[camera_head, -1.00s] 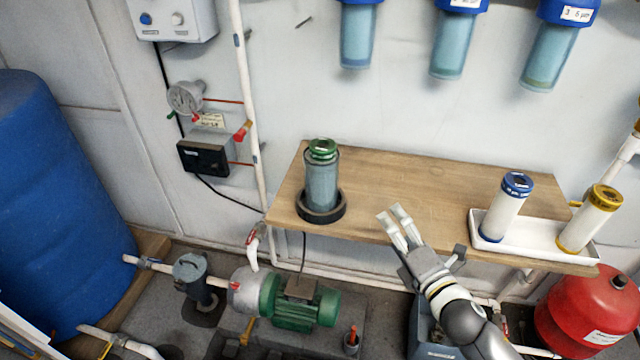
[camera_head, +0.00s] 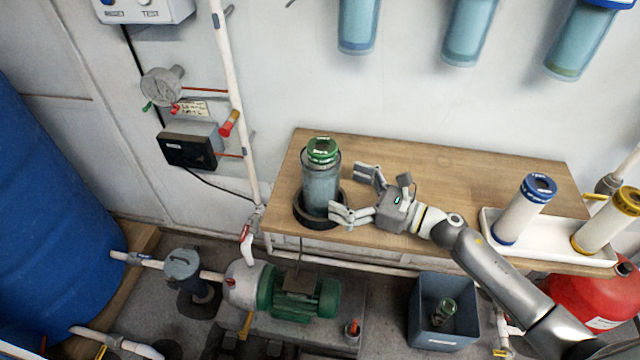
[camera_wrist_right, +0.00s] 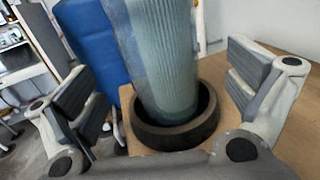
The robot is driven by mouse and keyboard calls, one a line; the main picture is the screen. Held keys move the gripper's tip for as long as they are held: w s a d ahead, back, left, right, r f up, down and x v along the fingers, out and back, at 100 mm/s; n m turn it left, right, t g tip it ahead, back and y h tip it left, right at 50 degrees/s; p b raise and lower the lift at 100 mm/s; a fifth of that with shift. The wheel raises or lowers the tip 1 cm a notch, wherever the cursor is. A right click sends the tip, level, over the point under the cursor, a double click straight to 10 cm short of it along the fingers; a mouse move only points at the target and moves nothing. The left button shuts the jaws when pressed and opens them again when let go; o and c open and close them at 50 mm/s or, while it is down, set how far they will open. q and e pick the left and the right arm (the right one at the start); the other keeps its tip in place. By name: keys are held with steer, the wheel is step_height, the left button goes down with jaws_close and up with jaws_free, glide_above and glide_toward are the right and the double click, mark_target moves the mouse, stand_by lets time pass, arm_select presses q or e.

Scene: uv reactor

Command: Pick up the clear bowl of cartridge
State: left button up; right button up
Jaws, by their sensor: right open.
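The clear bowl (camera_head: 320,190) is a bluish see-through cylinder holding a cartridge with a green top (camera_head: 322,150). It stands upright in a black ring (camera_head: 316,222) at the left end of the wooden bench. My right gripper (camera_head: 352,192) is open just to the right of the bowl, its fingers spread toward it. In the right wrist view the bowl (camera_wrist_right: 158,55) rises between the two open fingers, apart from both, with the black ring (camera_wrist_right: 178,134) around its base. My left gripper is not in view.
A white tray (camera_head: 555,253) with a blue-topped cartridge (camera_head: 524,210) and a yellow-topped cartridge (camera_head: 606,222) sits at the bench's right end. Blue housings (camera_head: 468,32) hang on the wall above. A bin (camera_head: 443,318) and a green pump (camera_head: 300,295) are below. The bench middle (camera_head: 450,175) is clear.

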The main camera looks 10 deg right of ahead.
mark_target(321, 180)
steer(key=shift+w+a, duration=0.3)
steer(key=shift+w, duration=0.05)
steer(key=p+x, duration=0.2)
steer(key=x, duration=0.2)
steer(key=shift+w+a, duration=0.25)
steer(key=shift+a, duration=0.1)
steer(key=shift+w+a, duration=0.15)
steer(key=shift+c, duration=1.7)
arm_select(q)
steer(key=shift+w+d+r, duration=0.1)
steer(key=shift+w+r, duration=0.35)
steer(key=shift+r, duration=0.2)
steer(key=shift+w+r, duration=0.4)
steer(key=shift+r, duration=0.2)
arm_select(e)
steer(key=c, duration=1)
